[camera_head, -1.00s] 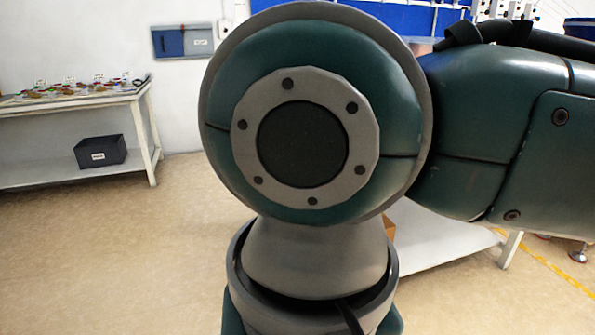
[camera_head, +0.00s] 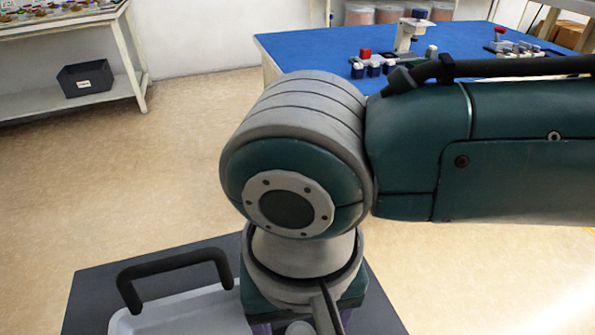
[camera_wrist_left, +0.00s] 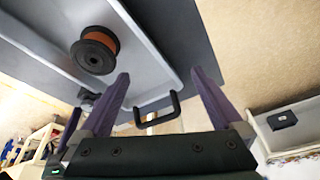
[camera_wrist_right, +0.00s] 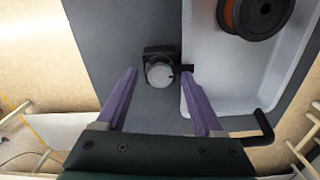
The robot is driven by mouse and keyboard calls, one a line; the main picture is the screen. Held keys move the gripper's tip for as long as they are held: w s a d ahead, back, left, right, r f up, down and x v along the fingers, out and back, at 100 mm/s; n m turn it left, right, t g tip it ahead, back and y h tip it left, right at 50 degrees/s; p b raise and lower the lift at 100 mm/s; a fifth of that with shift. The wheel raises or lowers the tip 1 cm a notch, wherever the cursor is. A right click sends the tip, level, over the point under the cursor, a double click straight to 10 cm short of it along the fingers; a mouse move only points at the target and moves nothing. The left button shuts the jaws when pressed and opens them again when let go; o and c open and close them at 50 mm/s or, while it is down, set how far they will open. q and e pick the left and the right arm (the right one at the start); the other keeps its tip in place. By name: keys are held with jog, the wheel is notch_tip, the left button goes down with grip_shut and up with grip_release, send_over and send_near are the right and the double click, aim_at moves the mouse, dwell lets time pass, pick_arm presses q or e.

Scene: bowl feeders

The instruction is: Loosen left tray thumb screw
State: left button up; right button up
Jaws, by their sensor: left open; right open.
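A grey round thumb screw (camera_wrist_right: 159,74) in a black clamp (camera_wrist_right: 160,54) shows in the right wrist view at the edge of a pale tray (camera_wrist_right: 197,60). My right gripper (camera_wrist_right: 159,82) is open, with its purple fingers on either side of the screw in that view; I cannot tell whether they touch it. My left gripper (camera_wrist_left: 160,92) is open and empty, near the tray's black handle (camera_wrist_left: 158,111). In the head view the tray (camera_head: 185,312) and its handle (camera_head: 172,264) show at the lower left; my right arm hides much of the area beside them.
A dark spool with orange winding (camera_wrist_left: 94,51) lies in the tray. The tray rests on a dark grey surface (camera_head: 95,290). A blue-topped table (camera_head: 310,50) with small parts stands behind, and a white bench (camera_head: 60,20) stands at the back left. Floor lies between.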

grip_shut()
dwell(0.4)
